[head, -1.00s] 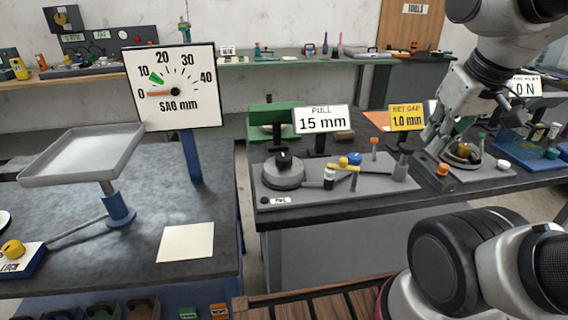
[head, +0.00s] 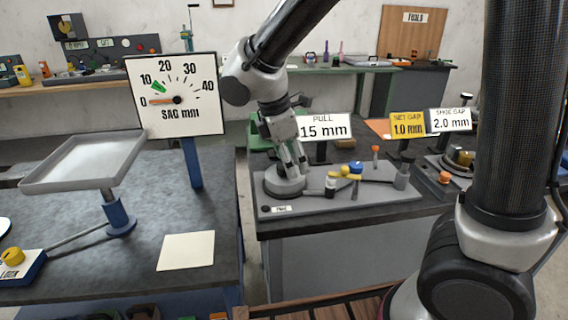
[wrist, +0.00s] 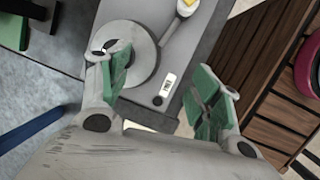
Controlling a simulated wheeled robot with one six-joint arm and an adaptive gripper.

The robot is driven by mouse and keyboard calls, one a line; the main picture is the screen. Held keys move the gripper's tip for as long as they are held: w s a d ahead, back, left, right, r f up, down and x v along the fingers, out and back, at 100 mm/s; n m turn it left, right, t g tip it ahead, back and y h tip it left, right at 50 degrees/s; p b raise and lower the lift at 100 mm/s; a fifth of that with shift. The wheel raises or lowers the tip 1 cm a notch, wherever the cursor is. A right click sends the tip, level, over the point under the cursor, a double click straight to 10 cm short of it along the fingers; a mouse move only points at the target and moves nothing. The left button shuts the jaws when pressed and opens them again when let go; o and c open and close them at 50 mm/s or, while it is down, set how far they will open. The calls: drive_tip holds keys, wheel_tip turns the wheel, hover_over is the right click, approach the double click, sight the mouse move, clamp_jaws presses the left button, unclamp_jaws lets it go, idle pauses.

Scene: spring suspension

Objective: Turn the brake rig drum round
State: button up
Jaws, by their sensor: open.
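The grey round drum (head: 283,187) sits at the left end of a grey base plate on the dark bench in the head view. It also shows in the wrist view (wrist: 143,72), at the upper left. My gripper (head: 292,173) is open, pointing down at the drum, and hides much of its top. In the wrist view one green-padded finger overlaps the drum and the other hangs right of it, over the plate's edge. I cannot tell whether a finger touches the drum. A sign (head: 324,128) behind reads PULL 15 mm.
The same plate (head: 350,197) carries a yellow lever (head: 345,176), a blue knob (head: 355,167) and an orange-topped post (head: 375,153). Signs read SET GAP 1.0 mm (head: 406,124) and SHOE GAP 2.0 mm (head: 450,120). A gauge board (head: 180,115) and tray (head: 88,155) stand on the left bench.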

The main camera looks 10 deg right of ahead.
sight(285, 174)
drive_tip(key=w+a+r+n+t, duration=0.2)
drive_tip(key=w+a+n, duration=0.1)
drive_tip(key=w+n, duration=0.25)
drive_tip(key=f, duration=0.2)
drive_tip(key=w+d+f+n, duration=0.1)
drive_tip(key=f, duration=0.2)
drive_tip(key=d+f+n, duration=0.1)
drive_tip(key=f, duration=0.1)
drive_tip(key=shift+w+d+f, duration=0.15)
drive_tip(key=shift+d+f, duration=0.1)
drive_tip(key=shift+f, duration=0.05)
drive_tip(key=c, duration=1)
